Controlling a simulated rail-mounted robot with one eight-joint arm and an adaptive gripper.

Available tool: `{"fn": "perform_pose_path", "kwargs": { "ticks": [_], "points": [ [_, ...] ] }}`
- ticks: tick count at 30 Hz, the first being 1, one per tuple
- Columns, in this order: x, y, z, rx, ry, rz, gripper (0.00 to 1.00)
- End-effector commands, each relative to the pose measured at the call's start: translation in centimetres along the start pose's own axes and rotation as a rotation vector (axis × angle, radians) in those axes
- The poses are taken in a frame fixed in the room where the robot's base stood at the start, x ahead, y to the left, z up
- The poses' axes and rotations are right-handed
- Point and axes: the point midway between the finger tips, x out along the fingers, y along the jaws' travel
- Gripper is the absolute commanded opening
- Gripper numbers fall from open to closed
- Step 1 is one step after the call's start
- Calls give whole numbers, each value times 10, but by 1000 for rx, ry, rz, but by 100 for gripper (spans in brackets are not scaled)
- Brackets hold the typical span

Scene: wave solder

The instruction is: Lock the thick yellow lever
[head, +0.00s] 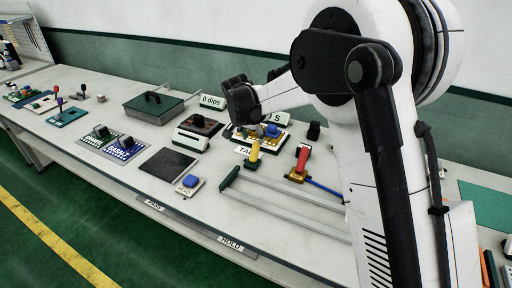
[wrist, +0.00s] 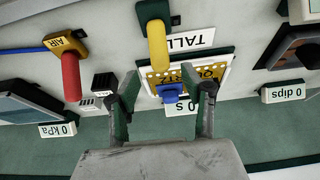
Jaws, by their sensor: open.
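In the wrist view the yellow lever (wrist: 157,45) hangs down from a dark green mount at the top centre. My gripper (head: 240,97) is above the bench, behind the lever. In the wrist view my gripper (wrist: 168,88) is open and empty, its two dark green fingers spread on either side of a blue block, with the lever beyond the fingertips. I see no contact with the lever.
A red lever (head: 303,158) with a yellow AIR plate stands to the right. A board with a blue part (head: 272,130) sits behind the yellow lever. A blue button (head: 190,182) and a dark flat panel (head: 168,163) lie to the left. The bench front is fairly clear.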

Motion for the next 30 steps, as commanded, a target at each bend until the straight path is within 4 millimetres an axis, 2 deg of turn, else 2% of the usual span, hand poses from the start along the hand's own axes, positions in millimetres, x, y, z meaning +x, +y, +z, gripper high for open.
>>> {"fn": "perform_pose_path", "kwargs": {
  "ticks": [3, 10, 15, 24, 26, 30],
  "points": [
    [24, 0, 0, 1, 0, 0, 43],
    [56, 0, 0, 1, 0, 0, 43],
    [66, 0, 0, 0, 0, 0, 43],
    [69, 0, 0, 0, 0, 0, 43],
    [69, 0, 0, 0, 0, 0, 38],
    [68, 0, 0, 0, 0, 0, 19]
  ]
}}
